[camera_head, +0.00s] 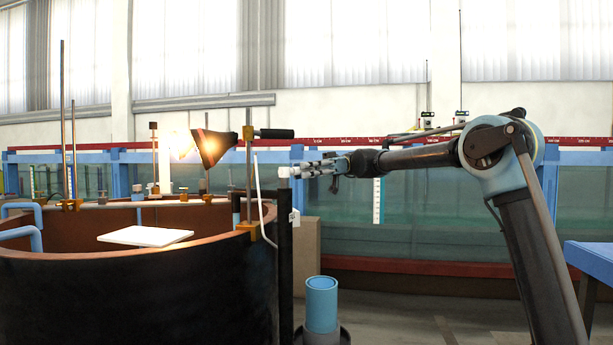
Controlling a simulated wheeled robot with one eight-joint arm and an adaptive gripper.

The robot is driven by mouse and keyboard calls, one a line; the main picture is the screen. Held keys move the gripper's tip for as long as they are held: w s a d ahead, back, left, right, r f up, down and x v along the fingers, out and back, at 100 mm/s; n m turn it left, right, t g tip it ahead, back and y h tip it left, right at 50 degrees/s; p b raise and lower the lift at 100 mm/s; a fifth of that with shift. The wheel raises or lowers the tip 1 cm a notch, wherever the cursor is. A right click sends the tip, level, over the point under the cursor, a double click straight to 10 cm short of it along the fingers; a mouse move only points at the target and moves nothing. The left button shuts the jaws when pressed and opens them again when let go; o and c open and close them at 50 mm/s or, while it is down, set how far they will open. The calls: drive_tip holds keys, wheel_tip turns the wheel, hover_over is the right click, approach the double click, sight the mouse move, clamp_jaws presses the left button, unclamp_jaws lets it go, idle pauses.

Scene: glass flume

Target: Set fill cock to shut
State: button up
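A dark upright pipe (285,245) stands beside the round tank, with a pale grey piece (284,171) at its top and a small white tag (295,217) on its side. This looks like the fill cock, but its lever and setting cannot be made out. My gripper (297,170) reaches in from the right, level with the pipe's top. Its fingertips point left and overlap or adjoin the pale piece; I cannot tell whether they touch it. The finger gap is too small to judge.
The brown round tank (130,285) fills the left, with a white board (145,236) on it. A lit lamp (210,147) and black handle (275,133) sit above its rim. A blue cylinder (321,303) stands below my gripper. The glass flume (440,217) runs behind.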

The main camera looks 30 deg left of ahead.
drive_tip(key=shift+o, duration=0.2)
drive_tip(key=shift+g+y, duration=0.3)
drive_tip(key=shift+y, duration=0.1)
drive_tip(key=r, duration=0.6)
drive_tip(key=d+r, duration=0.1)
drive_tip(key=r, duration=0.2)
drive_tip(key=shift+r, duration=0.25)
drive_tip(key=shift+w+a, duration=0.1)
drive_tip(key=shift+a, duration=0.3)
drive_tip(key=shift+w+r, duration=0.15)
drive_tip(key=shift+s, duration=0.2)
